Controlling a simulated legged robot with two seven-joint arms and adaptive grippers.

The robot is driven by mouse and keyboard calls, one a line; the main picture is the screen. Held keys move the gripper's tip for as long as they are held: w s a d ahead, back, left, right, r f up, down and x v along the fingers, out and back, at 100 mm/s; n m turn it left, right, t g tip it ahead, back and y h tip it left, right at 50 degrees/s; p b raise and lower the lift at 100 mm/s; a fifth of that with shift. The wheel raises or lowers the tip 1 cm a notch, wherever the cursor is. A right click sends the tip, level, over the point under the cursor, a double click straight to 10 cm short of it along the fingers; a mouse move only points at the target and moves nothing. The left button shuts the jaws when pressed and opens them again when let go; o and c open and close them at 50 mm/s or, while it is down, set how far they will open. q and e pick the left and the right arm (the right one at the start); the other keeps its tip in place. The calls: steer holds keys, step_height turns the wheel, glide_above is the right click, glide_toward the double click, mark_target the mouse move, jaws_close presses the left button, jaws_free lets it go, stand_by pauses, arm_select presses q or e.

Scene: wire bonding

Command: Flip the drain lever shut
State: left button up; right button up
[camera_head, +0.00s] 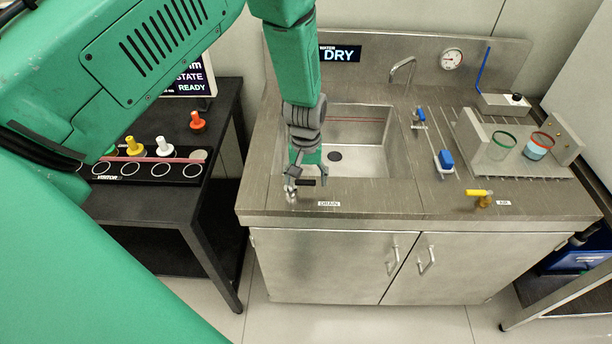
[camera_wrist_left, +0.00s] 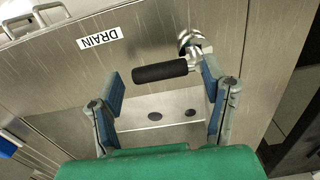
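The drain lever has a black cylindrical handle and a silver pivot. In the head view the lever (camera_head: 307,182) is at the sink counter's front left, beside the "DRAIN" label (camera_head: 329,204), partly covered by my gripper. In the left wrist view the handle (camera_wrist_left: 160,72) points left from its pivot, near the label (camera_wrist_left: 99,38). My left gripper (camera_head: 302,172) is directly over the lever. In the left wrist view the gripper (camera_wrist_left: 161,76) is open, its fingers on either side of the handle; the right finger is close to the pivot, contact unclear. My right gripper is not in view.
The sink basin (camera_head: 360,150) is behind the lever. A yellow air valve handle (camera_head: 480,193) and a blue-handled item (camera_head: 445,160) are to the right. A black table (camera_head: 150,200) with colored pegs stands left. A display (camera_head: 340,53) reads "DRY".

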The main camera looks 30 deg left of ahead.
arm_select(q)
steer(key=shift+w+r, duration=0.1)
steer(key=shift+r, duration=0.05)
step_height(320, 180, up, 12)
stand_by(0.5)
steer(key=shift+f, duration=0.2)
